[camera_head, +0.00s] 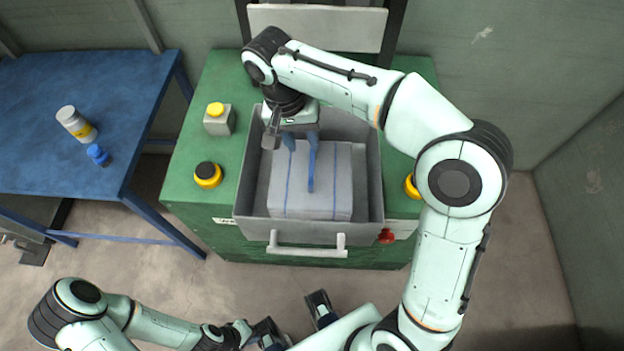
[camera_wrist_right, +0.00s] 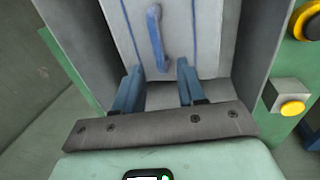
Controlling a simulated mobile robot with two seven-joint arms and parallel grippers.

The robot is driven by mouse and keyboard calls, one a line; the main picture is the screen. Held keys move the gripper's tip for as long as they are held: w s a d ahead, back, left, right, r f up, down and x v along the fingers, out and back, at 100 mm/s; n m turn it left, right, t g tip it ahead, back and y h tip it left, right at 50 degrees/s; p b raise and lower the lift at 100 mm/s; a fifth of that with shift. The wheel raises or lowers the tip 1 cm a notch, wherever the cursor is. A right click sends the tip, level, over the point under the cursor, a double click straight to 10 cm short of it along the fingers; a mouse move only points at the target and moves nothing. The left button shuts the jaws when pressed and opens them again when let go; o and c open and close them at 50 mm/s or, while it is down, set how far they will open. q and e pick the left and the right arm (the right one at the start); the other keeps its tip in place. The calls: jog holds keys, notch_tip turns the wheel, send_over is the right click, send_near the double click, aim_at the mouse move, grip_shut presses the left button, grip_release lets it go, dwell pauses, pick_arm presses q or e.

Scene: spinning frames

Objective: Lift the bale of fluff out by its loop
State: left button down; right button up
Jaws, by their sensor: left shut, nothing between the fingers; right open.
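The bale of fluff (camera_head: 330,208) is a pale grey block with thin blue bands, lying in an open grey metal drawer (camera_head: 258,229). Its blue loop (camera_head: 311,178) runs along the middle of its top; it also shows in the right wrist view (camera_wrist_right: 156,38). My right gripper (camera_head: 301,141) is open over the back end of the bale. In the right wrist view, its two blue fingers (camera_wrist_right: 158,78) are apart and empty, with the loop ahead, between their lines. My left gripper (camera_head: 270,338) is shut and empty, low at the front, far from the bale; its fingertips are hard to see.
The drawer sits in a green machine (camera_head: 205,125) with yellow and black buttons (camera_head: 208,174), a red knob (camera_head: 386,236) and a white front handle (camera_head: 305,249). Drawer walls stand close around the bale. A blue table (camera_head: 60,170) at left holds a bottle (camera_head: 76,124) and blue cap (camera_head: 98,155).

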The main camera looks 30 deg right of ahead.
aim_at(311, 163)
jog(key=f, duration=0.4)
jog(key=s+d+f+b, duration=0.1)
jog(key=f, duration=0.1)
jog(key=shift+d+f, duration=0.1)
jog(key=shift+f, duration=0.15)
grip_shut()
jog(key=shift+r, duration=0.1)
dwell(1.1)
